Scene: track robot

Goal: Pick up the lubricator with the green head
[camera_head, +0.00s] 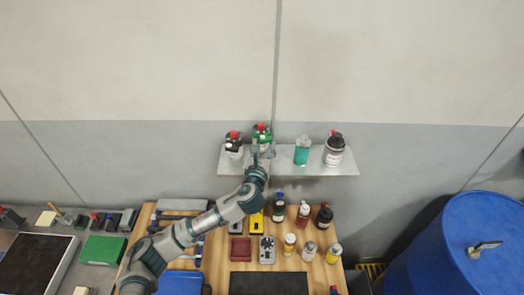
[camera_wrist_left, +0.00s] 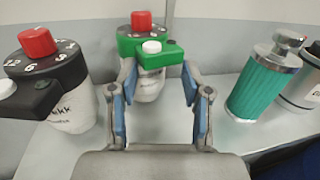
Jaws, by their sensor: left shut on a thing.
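The lubricator with the green head (camera_head: 262,133) is on or just above the wall shelf (camera_head: 286,161). It has a red cap, and its white body and green head also show in the left wrist view (camera_wrist_left: 150,52). My left gripper (camera_head: 262,151) reaches it from the front. In the wrist view my left gripper (camera_wrist_left: 159,86) has its blue-padded fingers on both sides of the white body, shut on it. I cannot tell whether its base touches the shelf. My right gripper is not in view.
A black-headed lubricator (camera_wrist_left: 48,78) stands close on the left. A teal cylinder with a metal top (camera_wrist_left: 265,78) and a white bottle with a dark top (camera_head: 333,148) stand to the right. A wooden bench (camera_head: 220,250) with several bottles and tools lies below. A blue barrel (camera_head: 450,250) is at the right.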

